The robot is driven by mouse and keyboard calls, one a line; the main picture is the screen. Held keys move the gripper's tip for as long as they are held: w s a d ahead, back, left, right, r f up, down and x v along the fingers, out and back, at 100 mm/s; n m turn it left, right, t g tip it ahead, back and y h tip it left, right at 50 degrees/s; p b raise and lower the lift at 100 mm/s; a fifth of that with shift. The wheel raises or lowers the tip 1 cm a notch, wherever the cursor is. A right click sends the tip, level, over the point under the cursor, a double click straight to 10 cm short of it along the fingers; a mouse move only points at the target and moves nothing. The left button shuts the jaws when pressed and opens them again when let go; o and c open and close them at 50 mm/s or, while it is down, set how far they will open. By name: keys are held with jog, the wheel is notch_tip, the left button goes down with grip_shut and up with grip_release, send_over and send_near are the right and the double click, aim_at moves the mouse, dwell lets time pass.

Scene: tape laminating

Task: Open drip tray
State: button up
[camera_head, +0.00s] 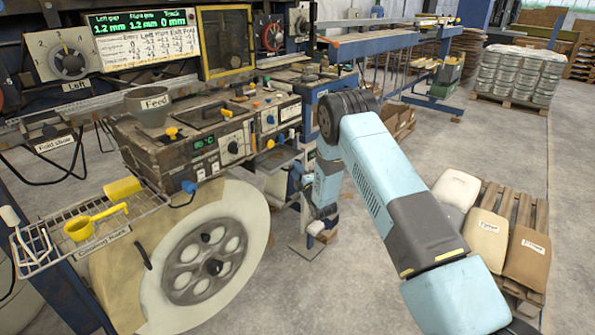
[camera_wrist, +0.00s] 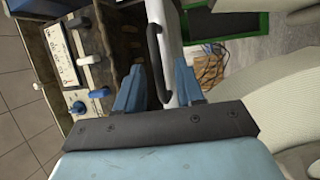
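In the wrist view, my gripper (camera_wrist: 158,88) is open, its two blue fingers apart with nothing shut between them. A black bar handle (camera_wrist: 152,60) on a pale grey panel (camera_wrist: 172,40) reaches down into the space between the fingers. The panel looks like the front of the drip tray, though no label shows. I cannot tell whether a finger touches the handle. In the head view, my blue arm reaches down beside the machine's right end, and the gripper's fingers cannot be made out there. The tray is not clearly seen in that view.
The machine's control panel (camera_head: 232,140) and large pale wheel (camera_head: 205,265) stand left of my arm. A blue knob (camera_wrist: 77,107) is left of my fingers. A green-edged frame (camera_wrist: 262,22) and a brown tangle (camera_wrist: 211,70) lie right. A pallet with sacks (camera_head: 487,233) stands at right.

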jog(key=shift+w+a+r, duration=0.15)
jog(key=shift+w+a, duration=0.15)
jog(key=shift+w, duration=0.25)
jog(key=shift+c, duration=0.2)
grip_shut()
